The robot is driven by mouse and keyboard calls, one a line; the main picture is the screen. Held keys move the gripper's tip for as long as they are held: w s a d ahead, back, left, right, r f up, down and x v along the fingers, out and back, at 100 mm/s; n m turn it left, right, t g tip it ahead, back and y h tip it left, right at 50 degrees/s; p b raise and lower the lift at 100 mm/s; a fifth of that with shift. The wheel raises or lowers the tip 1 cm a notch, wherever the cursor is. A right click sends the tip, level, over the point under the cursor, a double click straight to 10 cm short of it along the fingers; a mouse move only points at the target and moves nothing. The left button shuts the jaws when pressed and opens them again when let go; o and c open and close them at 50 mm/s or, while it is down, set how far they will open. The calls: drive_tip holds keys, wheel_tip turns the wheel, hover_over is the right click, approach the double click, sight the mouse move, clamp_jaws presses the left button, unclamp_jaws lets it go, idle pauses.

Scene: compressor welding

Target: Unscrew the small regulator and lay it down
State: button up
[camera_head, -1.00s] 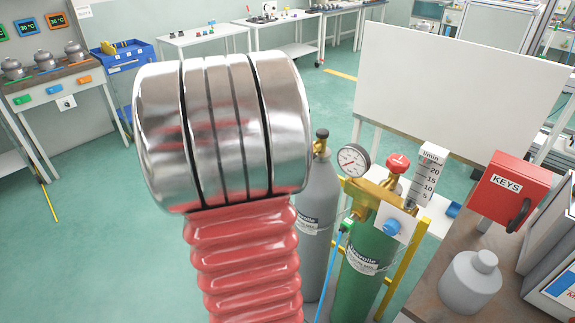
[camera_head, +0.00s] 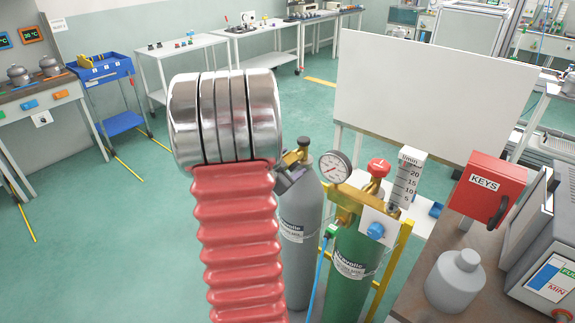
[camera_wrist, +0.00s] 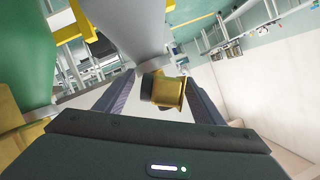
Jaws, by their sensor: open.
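The small regulator, a short brass fitting (camera_wrist: 168,91), sits at the neck of the grey cylinder (camera_wrist: 130,30) in the wrist view. In the head view a brass part (camera_head: 292,157) shows on the grey cylinder (camera_head: 300,235) below a black cap. My gripper (camera_wrist: 160,79) is open, with one dark finger on each side of the brass fitting. I cannot tell whether either finger touches it. In the head view my arm covers most of the gripper; only a dark bit of it shows beside the brass part.
A green cylinder (camera_head: 350,285) stands right of the grey one, with a brass regulator, a round gauge (camera_head: 334,166) and a flow tube. A yellow frame (camera_head: 397,262) surrounds it. A white board (camera_head: 430,95) stands behind. A red key box (camera_head: 487,187) and grey bottle (camera_head: 457,281) are at right.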

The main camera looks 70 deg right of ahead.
drive_tip(key=shift+c, duration=0.4)
drive_tip(key=c, duration=1.5)
drive_tip(key=shift+o, duration=0.2)
drive_tip(key=shift+n, duration=0.3)
drive_tip(key=shift+s+a+n+g+y, duration=0.1)
drive_tip(key=shift+n+g+y, duration=0.6)
drive_tip(key=shift+n+g, duration=0.7)
drive_tip(key=shift+n+t, duration=0.3)
